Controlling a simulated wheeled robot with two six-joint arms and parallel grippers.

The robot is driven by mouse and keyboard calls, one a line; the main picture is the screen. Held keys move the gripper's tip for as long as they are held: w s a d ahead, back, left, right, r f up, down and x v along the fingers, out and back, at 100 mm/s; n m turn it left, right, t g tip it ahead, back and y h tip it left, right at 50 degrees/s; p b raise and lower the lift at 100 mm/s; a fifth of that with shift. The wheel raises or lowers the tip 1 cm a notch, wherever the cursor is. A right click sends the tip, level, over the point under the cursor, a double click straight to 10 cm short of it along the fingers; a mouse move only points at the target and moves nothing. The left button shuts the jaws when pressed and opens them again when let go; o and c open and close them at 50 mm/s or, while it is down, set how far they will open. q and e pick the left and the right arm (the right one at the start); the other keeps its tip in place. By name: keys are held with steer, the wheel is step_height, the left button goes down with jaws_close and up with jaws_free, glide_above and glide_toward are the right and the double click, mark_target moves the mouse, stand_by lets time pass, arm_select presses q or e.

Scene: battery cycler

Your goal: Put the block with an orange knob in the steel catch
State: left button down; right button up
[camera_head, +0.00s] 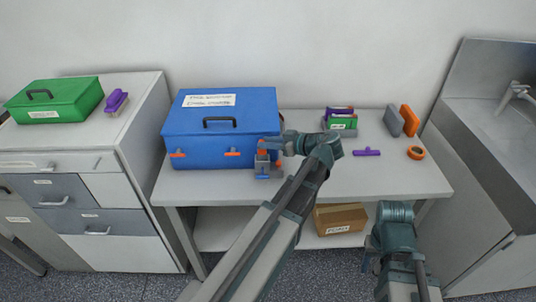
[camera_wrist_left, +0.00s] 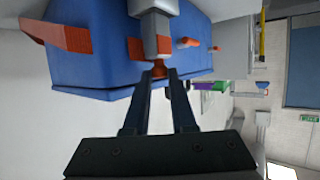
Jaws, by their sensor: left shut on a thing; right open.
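The block with an orange knob (camera_head: 262,155) is at the front right of the blue box in the head view. In the left wrist view its orange knob (camera_wrist_left: 158,71) is between my fingertips, and the grey block (camera_wrist_left: 156,38) extends away from them. My left gripper (camera_head: 270,143) is shut on the knob. A small grey steel catch (camera_head: 278,169) stands on the table right at the block. I cannot tell whether the block is seated in it or just above it. My right gripper (camera_head: 369,262) is low at the front of the table, open and hardly visible.
The blue box (camera_head: 190,118) with orange latches stands close behind the block. A purple-handled piece (camera_head: 366,152), an orange ring (camera_head: 416,153) and upright grey and orange slabs (camera_head: 409,120) lie to the right. The table (camera_head: 375,178) is clear at front right.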

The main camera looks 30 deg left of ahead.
arm_select(q)
steer(key=shift+f+b, duration=1.4)
steer(key=shift+f, duration=0.4)
steer(key=shift+f, duration=0.2)
steer(key=c, duration=1)
jaws_free()
steer(key=shift+r, duration=0.15)
